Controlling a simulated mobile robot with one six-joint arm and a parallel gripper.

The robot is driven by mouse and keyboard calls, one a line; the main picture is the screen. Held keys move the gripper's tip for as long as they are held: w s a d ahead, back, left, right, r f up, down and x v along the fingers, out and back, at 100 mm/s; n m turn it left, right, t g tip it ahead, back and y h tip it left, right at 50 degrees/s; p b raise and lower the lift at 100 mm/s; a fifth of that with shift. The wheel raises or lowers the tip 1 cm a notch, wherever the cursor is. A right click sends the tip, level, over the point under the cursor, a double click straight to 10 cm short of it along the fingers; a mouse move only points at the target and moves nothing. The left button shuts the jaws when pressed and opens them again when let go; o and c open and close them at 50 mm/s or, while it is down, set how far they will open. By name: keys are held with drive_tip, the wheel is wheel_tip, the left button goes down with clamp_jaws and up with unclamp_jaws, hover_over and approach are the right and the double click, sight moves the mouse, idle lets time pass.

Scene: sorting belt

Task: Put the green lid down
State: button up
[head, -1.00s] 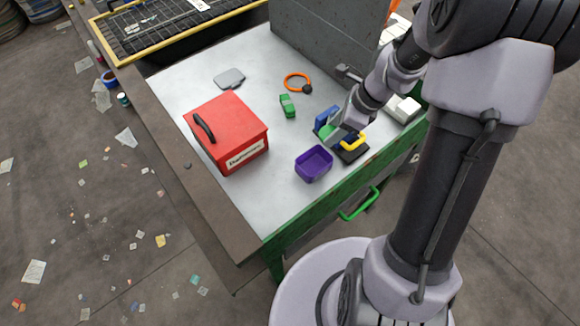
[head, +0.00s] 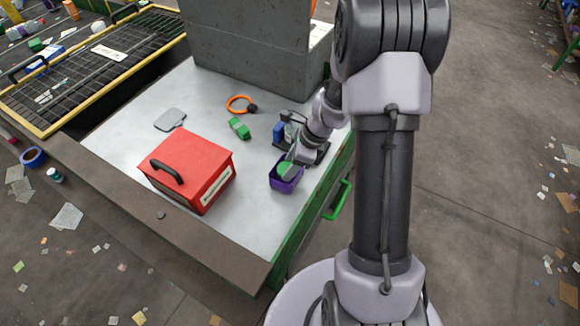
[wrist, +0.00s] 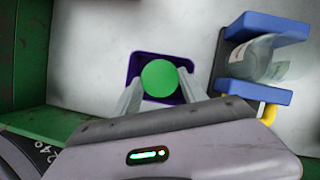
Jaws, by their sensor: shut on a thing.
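The round green lid (wrist: 160,78) is between the two fingers of my gripper (wrist: 159,88) in the wrist view. The lid also shows in the head view (head: 284,167). My gripper (head: 291,166) is shut on it. The lid is over the open purple bin (wrist: 134,66), which stands on the table near its front edge (head: 286,186). The lid hides most of the bin's inside. I cannot tell how far the lid is above the bin's floor.
A blue clamp (wrist: 262,25) holding a clear container (wrist: 250,57) stands right of the bin. A red box (head: 186,163) stands left of it. A green object (head: 239,128), orange ring (head: 238,103) and grey plate (head: 170,118) lie behind.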

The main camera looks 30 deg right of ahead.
drive_tip(key=shift+f+b, duration=0.55)
drive_tip(key=o, duration=1)
drive_tip(key=shift+r, duration=0.15)
